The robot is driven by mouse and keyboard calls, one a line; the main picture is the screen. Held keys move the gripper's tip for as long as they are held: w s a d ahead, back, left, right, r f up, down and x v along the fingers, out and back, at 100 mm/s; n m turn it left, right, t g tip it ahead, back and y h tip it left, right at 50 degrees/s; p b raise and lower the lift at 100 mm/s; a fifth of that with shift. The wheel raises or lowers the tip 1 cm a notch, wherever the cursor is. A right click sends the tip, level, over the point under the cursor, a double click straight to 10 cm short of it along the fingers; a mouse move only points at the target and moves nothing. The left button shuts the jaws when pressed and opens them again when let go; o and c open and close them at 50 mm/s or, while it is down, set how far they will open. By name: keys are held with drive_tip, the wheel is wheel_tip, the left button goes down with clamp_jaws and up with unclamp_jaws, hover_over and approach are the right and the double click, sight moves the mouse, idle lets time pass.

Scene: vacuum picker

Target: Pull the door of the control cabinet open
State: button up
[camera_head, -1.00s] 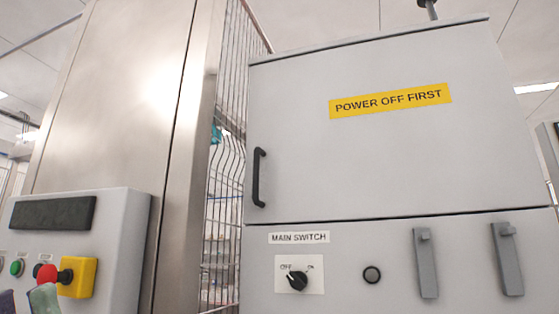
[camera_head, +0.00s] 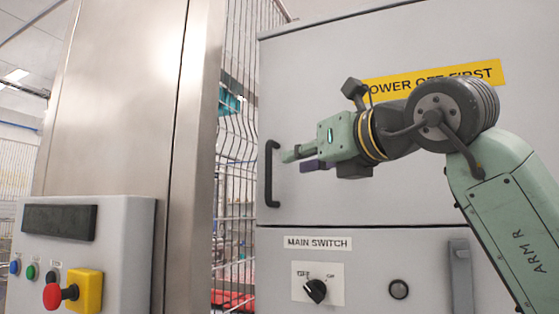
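The control cabinet's light grey door (camera_head: 340,115) looks shut, lying flush above a dark seam. Its black vertical bar handle (camera_head: 270,174) is at the door's left edge. My gripper (camera_head: 292,158) reaches in from the right, in front of the door, its fingertips just right of the handle. The fingers do not visibly wrap the handle; whether they touch it I cannot tell. One finger is green and one purple; their gap is not clear from this angle. My arm covers the door's right part and some of the yellow "POWER OFF FIRST" label (camera_head: 485,73).
Below the door is the main switch (camera_head: 315,290), its knob seemingly pointing up-left towards OFF. A grey latch (camera_head: 461,275) sits at the lower right. A control box (camera_head: 120,235) with a red button (camera_head: 52,296) stands left, before a steel column (camera_head: 120,110). Wire fencing is behind.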

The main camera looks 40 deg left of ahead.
sight(270, 167)
drive_tip(key=p+x, duration=0.3)
drive_tip(key=x, duration=0.7)
drive_tip(key=shift+a+f, duration=0.1)
drive_tip(key=shift+a, duration=0.2)
drive_tip(key=shift+s, duration=0.1)
clamp_jaws()
